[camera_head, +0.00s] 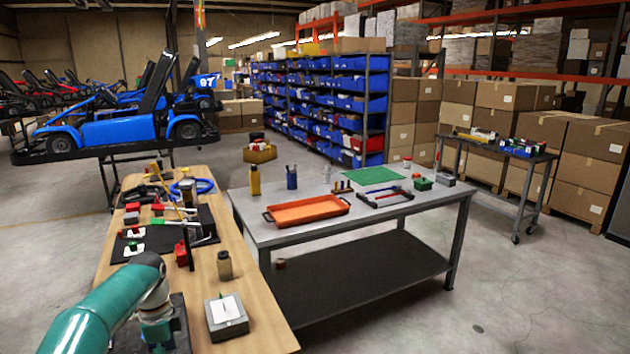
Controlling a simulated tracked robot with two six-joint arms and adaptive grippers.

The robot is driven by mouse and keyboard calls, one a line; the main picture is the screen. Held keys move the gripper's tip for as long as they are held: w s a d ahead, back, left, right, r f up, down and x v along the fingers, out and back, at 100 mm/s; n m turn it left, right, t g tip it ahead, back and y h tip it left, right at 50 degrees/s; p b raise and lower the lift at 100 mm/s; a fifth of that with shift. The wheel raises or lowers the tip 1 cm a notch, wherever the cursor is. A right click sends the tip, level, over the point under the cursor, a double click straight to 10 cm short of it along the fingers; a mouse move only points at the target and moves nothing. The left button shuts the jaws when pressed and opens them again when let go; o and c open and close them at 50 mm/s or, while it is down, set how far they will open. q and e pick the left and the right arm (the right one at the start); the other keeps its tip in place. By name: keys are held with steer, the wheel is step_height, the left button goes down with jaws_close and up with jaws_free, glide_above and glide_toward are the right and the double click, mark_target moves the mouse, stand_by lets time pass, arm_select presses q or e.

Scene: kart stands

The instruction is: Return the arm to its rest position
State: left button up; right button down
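My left arm, teal with grey joints, comes in from the lower left and bends down over the near end of the wooden bench (256,318). No fingers of my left gripper can be made out. My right arm and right gripper are not in view. Nothing is visibly held.
A grey box (226,316) and a small jar (224,265) stand close right of my arm. Tools and small parts lie on black mats (160,241) farther back. A grey metal table (285,232) with an orange tray (307,210) stands right. Open floor lies at the lower right.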

arm_select(q)
steer(key=s+d+f+n+g+h, duration=0.1)
steer(key=s+d+f, duration=0.35)
steer(key=f, duration=0.25)
steer(key=s+d+f+g+h, duration=0.1)
steer(key=s+d+f, duration=0.2)
steer(key=s+f, duration=0.3)
steer(key=s+d+f+n+g, duration=0.1)
steer(key=s+d+f, duration=0.35)
steer(key=f, duration=0.25)
steer(key=s+d+f+n+t+h, duration=0.1)
steer(key=s+d+f+n+t, duration=0.1)
steer(key=s+d+n, duration=0.2)
steer(key=s+d+f+n+t, duration=0.2)
steer(key=s+d+f+n, duration=0.1)
steer(key=s+n, duration=0.7)
steer(key=shift+s+d+n+h, duration=0.2)
steer(key=shift+d+n+h, duration=0.1)
steer(key=shift+d+h, duration=0.1)
